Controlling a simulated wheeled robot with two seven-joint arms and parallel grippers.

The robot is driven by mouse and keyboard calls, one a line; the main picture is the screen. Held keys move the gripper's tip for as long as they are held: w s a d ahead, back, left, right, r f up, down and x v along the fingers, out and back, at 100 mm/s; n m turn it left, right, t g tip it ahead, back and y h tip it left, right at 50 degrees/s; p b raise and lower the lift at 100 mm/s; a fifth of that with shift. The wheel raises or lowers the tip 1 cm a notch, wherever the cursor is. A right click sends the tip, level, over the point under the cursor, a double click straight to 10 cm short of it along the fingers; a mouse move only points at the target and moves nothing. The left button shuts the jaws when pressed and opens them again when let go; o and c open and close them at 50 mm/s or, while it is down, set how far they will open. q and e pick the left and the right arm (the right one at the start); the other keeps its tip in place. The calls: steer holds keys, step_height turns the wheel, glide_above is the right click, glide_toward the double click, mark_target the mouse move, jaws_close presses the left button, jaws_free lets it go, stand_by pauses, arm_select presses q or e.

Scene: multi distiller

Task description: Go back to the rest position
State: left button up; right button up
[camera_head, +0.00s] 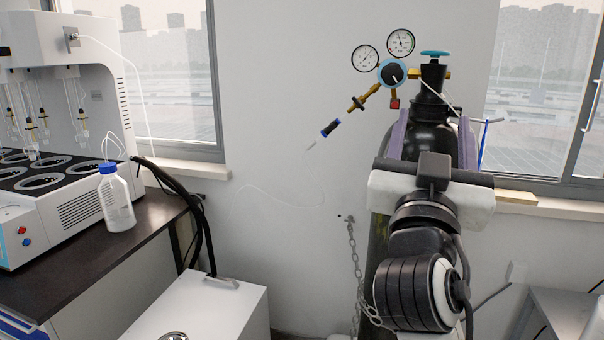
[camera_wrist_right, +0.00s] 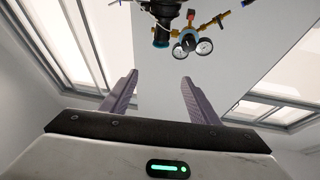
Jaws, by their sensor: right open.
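My right gripper (camera_head: 432,130) is raised in front of the dark gas cylinder (camera_head: 434,138), its two purple-grey fingers spread on either side of the cylinder's neck in the head view. The right wrist view shows the same fingers (camera_wrist_right: 159,80) apart with nothing between them. The regulator with two round gauges (camera_head: 394,72) and the blue valve knob (camera_head: 434,53) stand above the fingertips; the regulator also shows in the wrist view (camera_wrist_right: 188,40), beyond the tips. I cannot tell how far the fingers are from the cylinder. My left gripper is not in view.
A white distiller (camera_head: 70,120) with several glass tubes and a blue-capped bottle (camera_head: 117,200) stand on the dark bench (camera_head: 105,255) at left. A white cabinet (camera_head: 205,310) is below. A chain (camera_head: 355,265) hangs beside the cylinder. The wall between is mostly clear.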

steer(key=d+n+t+h, duration=0.2)
steer(key=d+n, duration=0.5)
steer(key=d, duration=0.7)
step_height(320, 180, down, 35)
steer(key=a+n+g+y, duration=0.2)
steer(key=n+g+y, duration=0.3)
steer(key=g+y, duration=0.25)
steer(key=s+f+g+y, duration=0.1)
steer(key=s+f+g, duration=0.1)
steer(key=s+f, duration=0.45)
steer(key=s+f+g+y, duration=0.2)
steer(key=s+f, duration=0.1)
steer(key=f, duration=0.6)
steer(key=s+a+f+g+y, duration=0.1)
steer(key=s+f+g, duration=0.1)
steer(key=s+f, duration=0.6)
steer(key=s+a+f+g+y, duration=0.1)
steer(key=s+f+g, duration=0.1)
steer(key=s+f, duration=0.6)
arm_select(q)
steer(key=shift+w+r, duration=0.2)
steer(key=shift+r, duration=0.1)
arm_select(e)
steer(key=a+r+m, duration=0.3)
steer(key=a+m, duration=0.2)
steer(key=a, duration=0.7)
steer(key=shift+s+r+t+y, duration=0.25)
steer(key=shift+s+t+y, duration=0.1)
steer(key=shift+s, duration=0.1)
